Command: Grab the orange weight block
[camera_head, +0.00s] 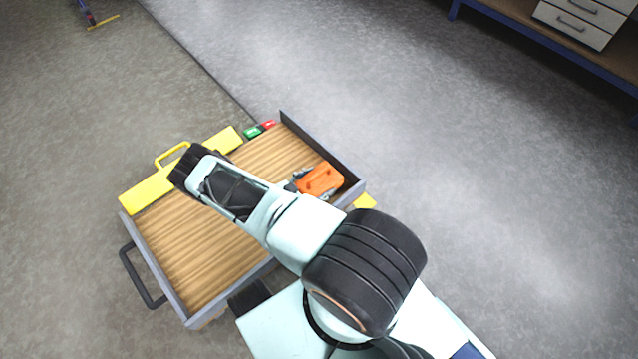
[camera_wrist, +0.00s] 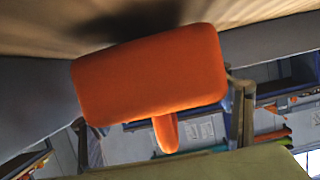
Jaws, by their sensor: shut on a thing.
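The orange weight block (camera_head: 321,179) is at the right side of a wooden-topped cart (camera_head: 185,255), close to its grey side wall. My gripper (camera_head: 312,186) is at the block, with grey finger parts showing at its edges and my arm covering much of the cart. In the wrist view, the orange block (camera_wrist: 150,75) fills the middle, with a small orange stub below it in the picture. The gripper (camera_wrist: 163,122) has one finger on each side of the block and is shut on it. Wood shows above the block, with a dark shadow; I cannot tell whether they touch.
A yellow case (camera_head: 155,188) with a handle lies along the cart's far left edge. A small green and red item (camera_head: 258,130) is at the far corner. The cart has a raised grey wall (camera_head: 320,145) and a black handle (camera_head: 137,278). Open floor surrounds it.

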